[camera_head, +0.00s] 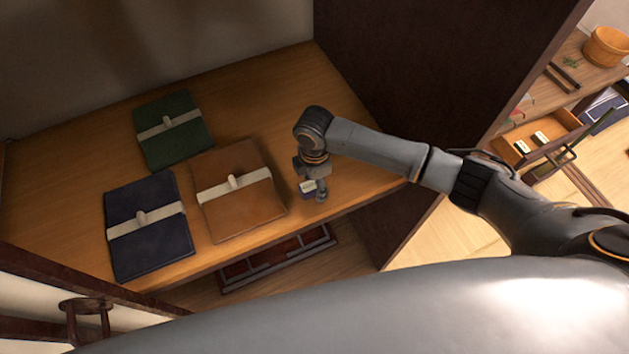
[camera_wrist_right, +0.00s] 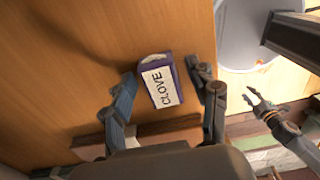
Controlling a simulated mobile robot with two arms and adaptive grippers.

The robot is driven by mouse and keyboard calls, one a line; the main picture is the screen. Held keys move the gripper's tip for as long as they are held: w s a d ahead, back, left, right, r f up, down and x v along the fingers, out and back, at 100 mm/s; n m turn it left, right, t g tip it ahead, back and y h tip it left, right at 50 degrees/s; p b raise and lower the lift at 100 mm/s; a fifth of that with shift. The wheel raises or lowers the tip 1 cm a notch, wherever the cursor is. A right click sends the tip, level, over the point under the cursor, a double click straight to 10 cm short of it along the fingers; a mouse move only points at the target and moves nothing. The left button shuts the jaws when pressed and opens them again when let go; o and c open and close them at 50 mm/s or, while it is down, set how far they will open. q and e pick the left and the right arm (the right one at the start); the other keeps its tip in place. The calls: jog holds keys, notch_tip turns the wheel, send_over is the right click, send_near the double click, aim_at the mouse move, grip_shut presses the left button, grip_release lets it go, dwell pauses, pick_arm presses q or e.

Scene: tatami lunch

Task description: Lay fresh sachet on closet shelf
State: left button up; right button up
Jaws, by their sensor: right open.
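The sachet (camera_wrist_right: 160,82) is a small purple packet with a white label reading CLOVE. In the wrist view it is between the two spread fingers of my right gripper (camera_wrist_right: 164,92), with gaps on both sides. It appears to rest on the wooden closet shelf (camera_wrist_right: 60,60). In the head view my right gripper (camera_head: 314,191) points down at the shelf (camera_head: 335,95), near its front edge. The sachet's pale label (camera_head: 308,186) shows beside the fingers, partly hidden. What seems to be my left gripper (camera_wrist_right: 259,98) is small at the right of the wrist view; its opening is unclear.
Brown (camera_head: 238,190), navy (camera_head: 147,225) and green (camera_head: 173,130) banded folded cloths lie left of my right gripper. A dark closet wall (camera_head: 430,70) stands to the right. A dark slatted rack (camera_head: 275,260) sits below the front edge. Bare shelf lies behind the gripper.

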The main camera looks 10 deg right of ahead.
aim_at(314, 184)
notch_tip(314, 184, up, 12)
jog(key=b, duration=0.1)
jog(key=shift+r, duration=0.15)
dwell(0.6)
